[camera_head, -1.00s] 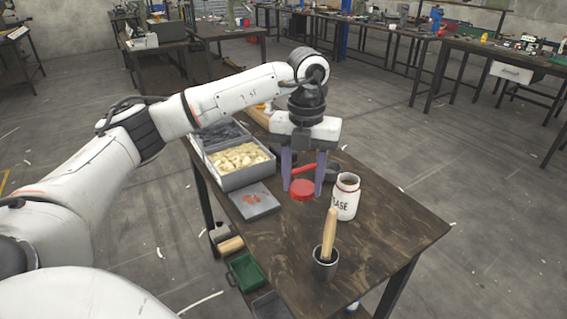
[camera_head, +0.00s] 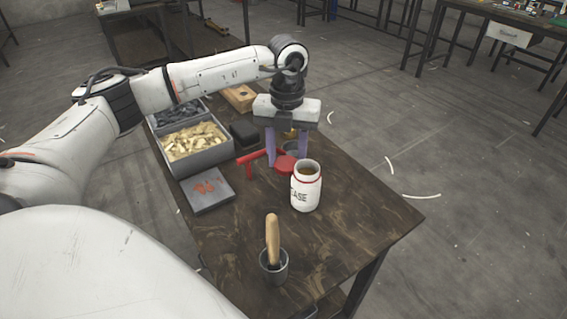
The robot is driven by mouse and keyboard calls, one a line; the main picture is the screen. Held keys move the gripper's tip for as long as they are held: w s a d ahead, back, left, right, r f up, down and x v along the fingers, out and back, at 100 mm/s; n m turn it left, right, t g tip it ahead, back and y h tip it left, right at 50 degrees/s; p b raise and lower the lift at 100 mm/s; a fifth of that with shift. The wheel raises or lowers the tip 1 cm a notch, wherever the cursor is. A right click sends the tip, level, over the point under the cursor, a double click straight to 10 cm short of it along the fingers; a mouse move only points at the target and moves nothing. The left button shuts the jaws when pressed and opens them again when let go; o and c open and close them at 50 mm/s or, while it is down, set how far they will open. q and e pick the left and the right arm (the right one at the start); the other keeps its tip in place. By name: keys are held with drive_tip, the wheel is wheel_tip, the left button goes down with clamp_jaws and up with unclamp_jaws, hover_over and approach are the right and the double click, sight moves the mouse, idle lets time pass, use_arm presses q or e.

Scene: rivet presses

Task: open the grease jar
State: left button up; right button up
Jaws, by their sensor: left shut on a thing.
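The white grease jar (camera_head: 306,190) stands upright on the brown table, its mouth open and brownish inside. Its printed label is partly visible. The red lid (camera_head: 286,164) is off the jar, just behind and left of its rim in the picture. My left gripper (camera_head: 287,160) points down with its two purple fingers shut on the lid. I cannot tell how high the lid is above the table. My right gripper is not in view.
A grey cup with a wooden-handled tool (camera_head: 272,240) stands in front of the jar. A red-handled thing (camera_head: 250,163) lies left of the lid. A grey bin of tan pieces (camera_head: 195,143) and a grey plate (camera_head: 206,190) are further left. The table's right part is clear.

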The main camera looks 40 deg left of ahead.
sight(287, 163)
use_arm(q)
drive_tip(key=shift+f, duration=1.95)
drive_tip(key=shift+f, duration=0.15)
drive_tip(key=o, duration=0.9)
wheel_tip(287, 163, up, 12)
drive_tip(key=shift+r, duration=0.2)
